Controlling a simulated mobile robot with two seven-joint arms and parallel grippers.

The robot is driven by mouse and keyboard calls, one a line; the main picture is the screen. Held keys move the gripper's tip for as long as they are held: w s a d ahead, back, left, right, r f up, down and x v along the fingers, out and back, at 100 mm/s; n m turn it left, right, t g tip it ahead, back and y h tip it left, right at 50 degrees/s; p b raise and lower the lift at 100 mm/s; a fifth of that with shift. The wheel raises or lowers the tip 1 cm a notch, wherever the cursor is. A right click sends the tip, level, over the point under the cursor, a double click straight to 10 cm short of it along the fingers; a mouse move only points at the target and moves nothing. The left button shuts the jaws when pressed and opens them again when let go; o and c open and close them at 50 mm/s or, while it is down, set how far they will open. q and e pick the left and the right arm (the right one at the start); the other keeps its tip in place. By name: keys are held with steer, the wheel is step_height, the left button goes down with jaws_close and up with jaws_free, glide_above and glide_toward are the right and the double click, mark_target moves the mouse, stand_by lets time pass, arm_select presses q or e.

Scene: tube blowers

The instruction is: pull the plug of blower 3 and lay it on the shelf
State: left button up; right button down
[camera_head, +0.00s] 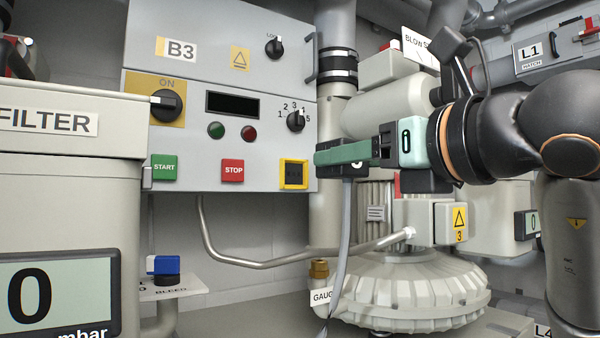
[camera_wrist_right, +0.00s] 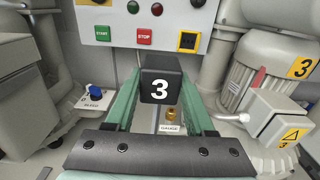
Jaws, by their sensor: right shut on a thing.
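My right gripper (camera_head: 322,155) has its green fingers closed on a black plug (camera_head: 347,172) in front of panel B3. In the right wrist view the plug (camera_wrist_right: 161,82) sits between the fingers with a white 3 facing the camera. A grey cable (camera_head: 347,225) hangs down from it. The yellow-framed socket (camera_head: 293,173) on the panel shows a dark, empty face, and it also shows in the right wrist view (camera_wrist_right: 188,41). The plug appears apart from it, to its right in the head view. I cannot make out the shelf for certain. My left gripper is not in view.
Panel B3 (camera_head: 225,110) carries knobs and START and STOP buttons. A bent metal pipe (camera_head: 270,262) runs below it. The ribbed blower housing (camera_head: 405,290) stands below my right gripper. The filter box (camera_head: 65,150) and a blue bleed valve (camera_head: 165,265) are at left.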

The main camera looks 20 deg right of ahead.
steer(key=shift+s+a, duration=0.15)
steer(key=shift+a, duration=0.9)
steer(key=shift+s+a, duration=0.15)
steer(key=shift+a, duration=0.9)
